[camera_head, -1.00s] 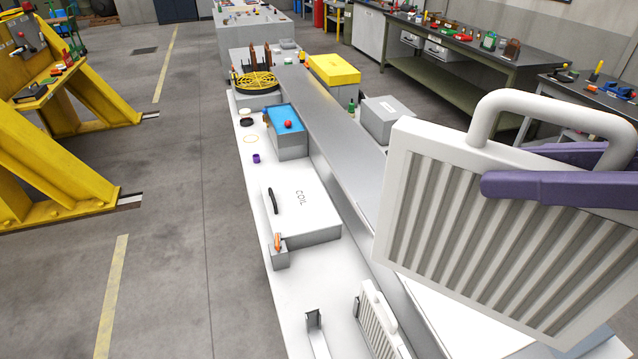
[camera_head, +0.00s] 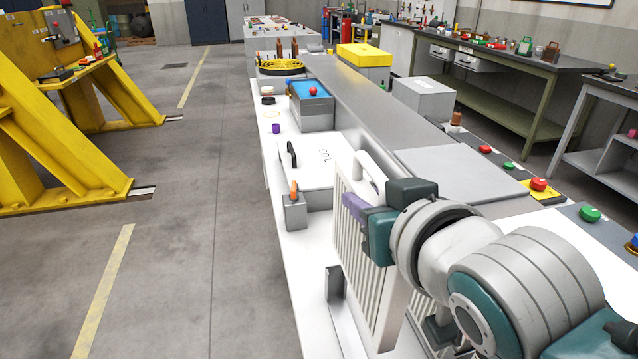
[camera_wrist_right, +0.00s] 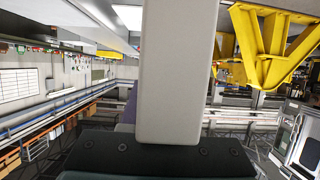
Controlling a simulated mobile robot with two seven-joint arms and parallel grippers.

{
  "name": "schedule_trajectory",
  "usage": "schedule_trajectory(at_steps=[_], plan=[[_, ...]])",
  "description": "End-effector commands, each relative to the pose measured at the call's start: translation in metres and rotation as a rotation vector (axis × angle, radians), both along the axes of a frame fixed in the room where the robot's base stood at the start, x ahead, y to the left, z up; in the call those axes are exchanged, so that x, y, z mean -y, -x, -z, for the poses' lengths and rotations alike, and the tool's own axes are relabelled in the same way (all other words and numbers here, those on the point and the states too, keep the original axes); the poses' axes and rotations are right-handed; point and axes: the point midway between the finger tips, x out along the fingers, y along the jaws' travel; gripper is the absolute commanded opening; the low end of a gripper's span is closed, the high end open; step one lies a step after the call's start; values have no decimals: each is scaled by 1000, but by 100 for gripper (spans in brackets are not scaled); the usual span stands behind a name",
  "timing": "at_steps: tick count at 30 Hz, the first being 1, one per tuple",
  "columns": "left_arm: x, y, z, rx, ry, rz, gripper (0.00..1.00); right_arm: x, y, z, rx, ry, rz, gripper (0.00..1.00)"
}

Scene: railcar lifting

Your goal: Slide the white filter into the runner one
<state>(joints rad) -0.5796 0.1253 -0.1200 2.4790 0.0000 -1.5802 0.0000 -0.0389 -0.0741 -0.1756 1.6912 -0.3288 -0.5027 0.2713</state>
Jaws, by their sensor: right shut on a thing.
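The white filter (camera_head: 362,262), a ribbed panel with a loop handle (camera_head: 374,170) on top, stands roughly upright over the white bench top. My right gripper (camera_head: 355,207), with purple fingers, is shut on it near the handle. In the right wrist view a broad pale bar of the held filter (camera_wrist_right: 176,70) fills the middle between the jaws. A small grey upright bracket (camera_head: 334,284), apparently the end of a runner, stands just left of the filter. The filter hides most of the runner, so I cannot tell whether its lower edge is seated. My left gripper is out of view.
A white box marked COIL (camera_head: 322,160) and a small grey holder with an orange-topped item (camera_head: 295,208) stand behind the filter. A blue-topped box (camera_head: 311,95) is farther back. Red and green buttons (camera_head: 538,184) line the right side. Open floor lies left.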

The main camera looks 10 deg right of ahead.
Motion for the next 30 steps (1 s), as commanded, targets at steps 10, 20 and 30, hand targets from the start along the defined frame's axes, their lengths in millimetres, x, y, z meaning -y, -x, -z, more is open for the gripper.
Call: schedule_trajectory(at_steps=[10,20,30], plan=[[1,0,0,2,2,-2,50,-2,-1,-1,2,2,1,0],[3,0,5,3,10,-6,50,-1,-1,8,8,1,3,0],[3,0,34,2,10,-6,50,-1,-1,43,8,1,3,0]])
